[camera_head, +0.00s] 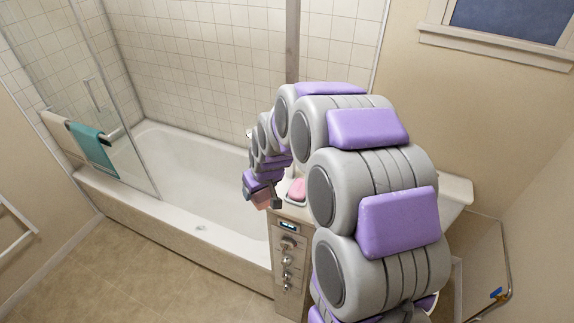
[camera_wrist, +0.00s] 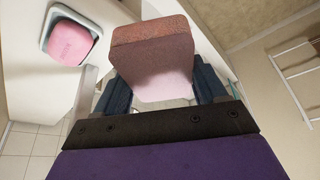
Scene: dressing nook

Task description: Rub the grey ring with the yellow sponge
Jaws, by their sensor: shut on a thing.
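My gripper (camera_wrist: 158,78) is shut on a two-tone block (camera_wrist: 165,72), reddish brown on one face and pale pink on the other. It looks like a sponge, but not yellow. In the head view, my gripper (camera_head: 265,190) hangs beside the near edge of the tub, close to the top of a narrow cabinet, with the block (camera_head: 261,203) showing as a small pinkish patch below it. I cannot make out a grey ring in either view; my arm and the block hide part of the area.
A pink soap bar (camera_head: 297,188) lies in a dish on the cabinet top; the soap also shows in the wrist view (camera_wrist: 73,43). The cabinet front has a panel (camera_head: 289,258) with several knobs. A bathtub (camera_head: 150,205), a glass screen and a teal towel (camera_head: 93,150) are left. Floor is clear.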

